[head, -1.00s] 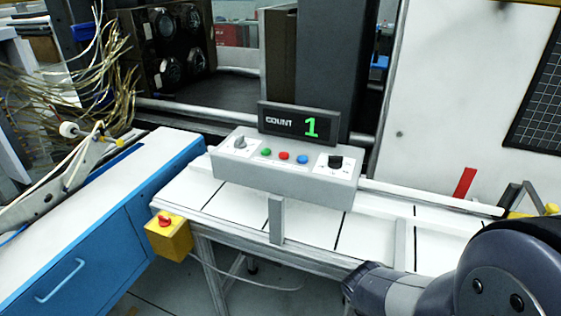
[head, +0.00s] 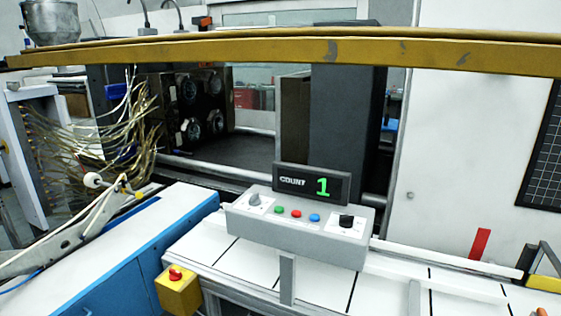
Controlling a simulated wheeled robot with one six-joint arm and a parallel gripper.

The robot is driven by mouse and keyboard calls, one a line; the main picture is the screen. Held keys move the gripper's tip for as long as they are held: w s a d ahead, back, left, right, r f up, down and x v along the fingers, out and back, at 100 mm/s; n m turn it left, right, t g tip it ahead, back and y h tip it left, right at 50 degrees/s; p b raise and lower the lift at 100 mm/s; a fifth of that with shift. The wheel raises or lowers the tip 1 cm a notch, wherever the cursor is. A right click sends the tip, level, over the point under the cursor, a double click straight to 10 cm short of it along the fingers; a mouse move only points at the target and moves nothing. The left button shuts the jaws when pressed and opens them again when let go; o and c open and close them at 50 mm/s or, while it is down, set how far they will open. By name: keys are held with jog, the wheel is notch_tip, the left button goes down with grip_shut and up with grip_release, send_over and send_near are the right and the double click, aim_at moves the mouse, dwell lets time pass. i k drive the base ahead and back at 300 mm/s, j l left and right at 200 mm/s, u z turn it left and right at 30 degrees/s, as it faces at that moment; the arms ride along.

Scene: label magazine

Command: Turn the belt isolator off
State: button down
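A grey control box (head: 300,229) stands on a post at the white conveyor. Its top carries a grey rotary knob (head: 255,200) at the left, green, red and blue buttons in the middle, and a black rotary knob (head: 346,221) at the right. I cannot read the small labels around the knobs, so I cannot tell which one is the belt isolator. My gripper is not in view.
A yellow box with a red stop button (head: 175,273) hangs at the conveyor's left end. A blue cabinet (head: 120,275) stands at the left. A yellow beam (head: 290,52) crosses the upper view. A red strip (head: 480,243) stands at the right.

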aim_at(174, 275)
jog(key=k+l, duration=0.1)
jog(key=l+z, duration=0.1)
jog(key=z, duration=1.4)
jog(key=u, duration=2.7)
jog(key=i+j, duration=0.1)
jog(key=i, duration=0.45)
jog(key=i+j+z, duration=0.15)
jog(key=i, duration=0.4)
jog(key=i+j, duration=0.1)
jog(key=i, duration=0.45)
jog(key=z, duration=0.05)
